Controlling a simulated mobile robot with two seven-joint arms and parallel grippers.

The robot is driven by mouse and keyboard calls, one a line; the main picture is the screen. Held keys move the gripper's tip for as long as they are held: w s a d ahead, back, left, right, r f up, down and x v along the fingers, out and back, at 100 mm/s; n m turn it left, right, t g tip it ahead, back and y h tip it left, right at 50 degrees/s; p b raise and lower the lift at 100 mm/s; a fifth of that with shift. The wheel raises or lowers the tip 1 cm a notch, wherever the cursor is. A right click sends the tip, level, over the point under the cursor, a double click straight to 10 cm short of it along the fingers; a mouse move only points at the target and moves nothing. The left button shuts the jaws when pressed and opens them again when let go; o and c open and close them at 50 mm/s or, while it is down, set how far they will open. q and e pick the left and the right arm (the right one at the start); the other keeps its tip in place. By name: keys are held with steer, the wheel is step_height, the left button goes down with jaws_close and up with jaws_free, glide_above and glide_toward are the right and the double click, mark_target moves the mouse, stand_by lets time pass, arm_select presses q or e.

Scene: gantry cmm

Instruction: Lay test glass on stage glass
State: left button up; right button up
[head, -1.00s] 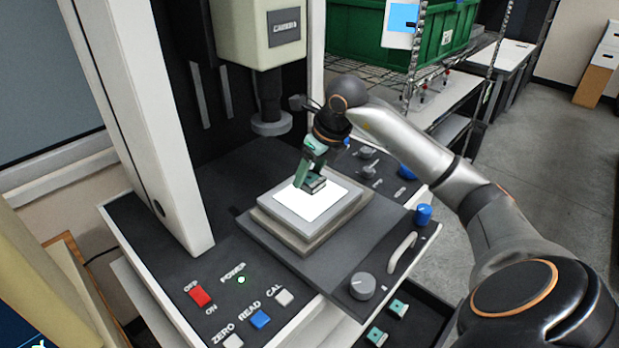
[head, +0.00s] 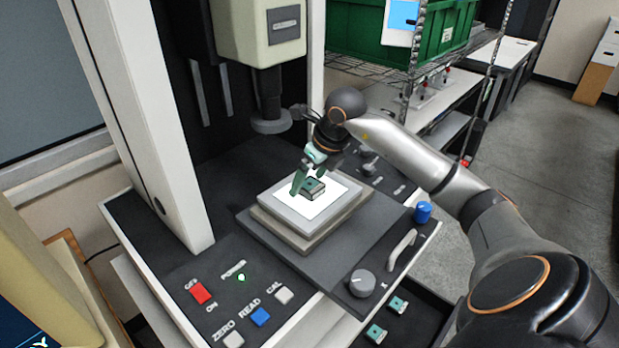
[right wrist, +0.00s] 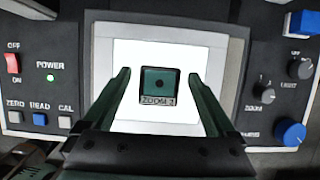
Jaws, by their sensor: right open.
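The test glass, a small dark green block with a dark dot and a "ZOOM" label (right wrist: 160,85), lies on the lit white stage glass (right wrist: 125,60). In the head view the block (head: 313,187) also sits on the bright stage glass (head: 328,205), near its middle. My right gripper (right wrist: 161,72) is open, with one green finger on each side of the block and a gap to it on both sides. In the head view the right gripper (head: 309,176) is just above and beside the block. My left gripper is not in view.
Two similar green blocks (head: 398,305) lie in a dark tray below the stage. The machine's lens column (head: 269,110) hangs behind the stage. A blue knob (head: 423,211), a grey knob (head: 362,284) and a handle (head: 402,250) line the right edge. Buttons (head: 260,317) sit front left.

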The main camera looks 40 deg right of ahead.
steer(key=shift+r, duration=0.2)
steer(key=v, duration=1.1)
steer(key=shift+s+r, duration=0.15)
steer(key=shift+r, duration=0.25)
